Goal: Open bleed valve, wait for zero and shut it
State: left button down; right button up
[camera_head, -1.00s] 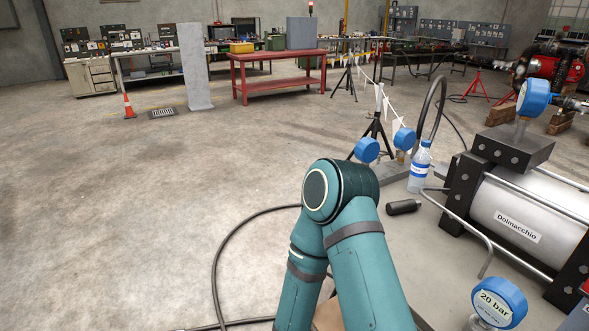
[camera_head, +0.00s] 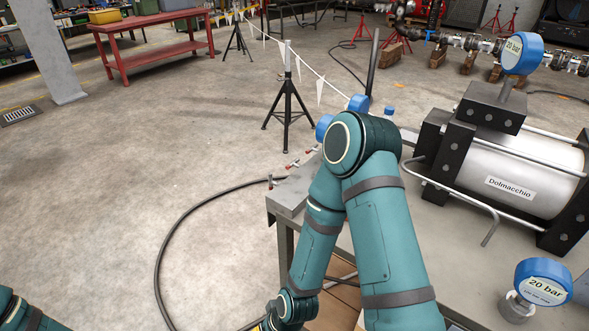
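Several small valves with red handles (camera_head: 292,165) sit along the left edge of the grey bench, beside a metal block. I cannot tell which one is the bleed valve or whether it is open or shut. Two blue-rimmed gauges (camera_head: 358,103) stand behind them, partly hidden by my teal arm; their dials do not show. A blue gauge marked "20 bar" (camera_head: 543,282) is at the lower right, and another "20 bar" gauge (camera_head: 523,53) tops the pump. Their needles cannot be read. My teal arm crosses the middle; its gripper is out of frame. Another teal arm part shows at the lower left, without its gripper.
The silver "Dolmacchio" cylinder (camera_head: 525,180) with its black blocks fills the bench's right side. A bent metal pipe (camera_head: 465,200) runs before it. A black hose (camera_head: 165,250) lies on the floor. A black tripod (camera_head: 287,100) holds a flagged line.

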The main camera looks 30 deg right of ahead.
aim_at(271, 182)
jog(key=i+j+z, duration=0.2)
jog(key=z, duration=0.15)
jog(key=i+j+z, duration=0.15)
jog(key=z, duration=0.15)
jog(key=i+j+z, duration=0.15)
jog(key=j+z, duration=0.2)
jog(key=i+j+z, duration=0.15)
jog(key=j+z, duration=0.45)
jog(key=j, duration=0.2)
jog(key=i, duration=0.05)
